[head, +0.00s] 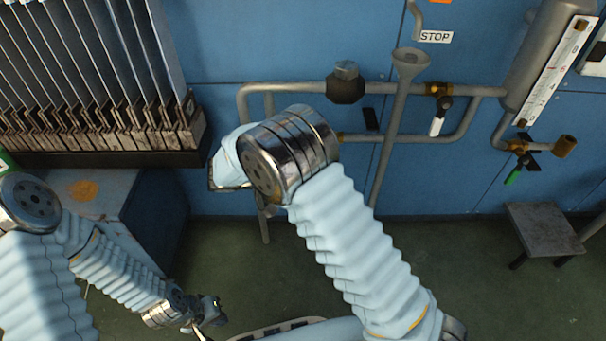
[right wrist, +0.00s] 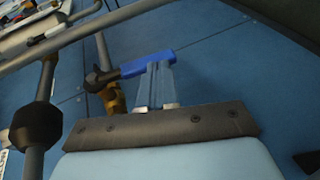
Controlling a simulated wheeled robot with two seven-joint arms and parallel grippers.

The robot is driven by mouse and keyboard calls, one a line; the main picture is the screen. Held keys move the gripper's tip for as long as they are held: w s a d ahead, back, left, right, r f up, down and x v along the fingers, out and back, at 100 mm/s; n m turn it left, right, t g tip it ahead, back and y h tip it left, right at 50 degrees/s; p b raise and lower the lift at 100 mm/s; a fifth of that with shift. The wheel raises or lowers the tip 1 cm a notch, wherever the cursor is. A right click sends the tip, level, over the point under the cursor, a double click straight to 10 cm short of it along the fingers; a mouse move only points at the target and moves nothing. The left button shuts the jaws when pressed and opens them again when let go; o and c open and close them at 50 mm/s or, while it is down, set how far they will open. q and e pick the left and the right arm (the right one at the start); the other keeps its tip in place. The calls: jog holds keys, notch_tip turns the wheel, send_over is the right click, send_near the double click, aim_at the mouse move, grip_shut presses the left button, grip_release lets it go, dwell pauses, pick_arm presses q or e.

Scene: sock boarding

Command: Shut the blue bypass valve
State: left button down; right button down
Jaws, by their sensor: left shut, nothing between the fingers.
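The blue bypass valve's lever (right wrist: 147,64) shows in the right wrist view. It lies roughly level, joined at its left end to a dark stem on a brass body (right wrist: 112,97). The fingers of my right gripper (right wrist: 157,72) reach up to the lever and overlap it in the picture. I cannot tell whether they grip it or only stand beside it. In the head view my right wrist hides the blue valve and the right fingertips. My left gripper (head: 211,317) is shut and empty, low at the left, far from the pipes.
A white-handled valve (head: 437,125) and a green-handled valve (head: 515,174) sit to the right on the piping. A grey funnel pipe (head: 398,105) stands by a dark round fitting (head: 345,85). A rack of plates (head: 95,85) is at the left, a small stool (head: 542,228) at the right.

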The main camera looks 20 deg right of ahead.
pick_arm(q)
jog(key=shift+f+b, duration=0.3)
jog(key=shift+f, duration=0.1)
pick_arm(e)
jog(key=shift+s+d+f+h, duration=0.15)
jog(key=shift+d+f+h, duration=0.25)
jog(key=shift+d+h, duration=0.2)
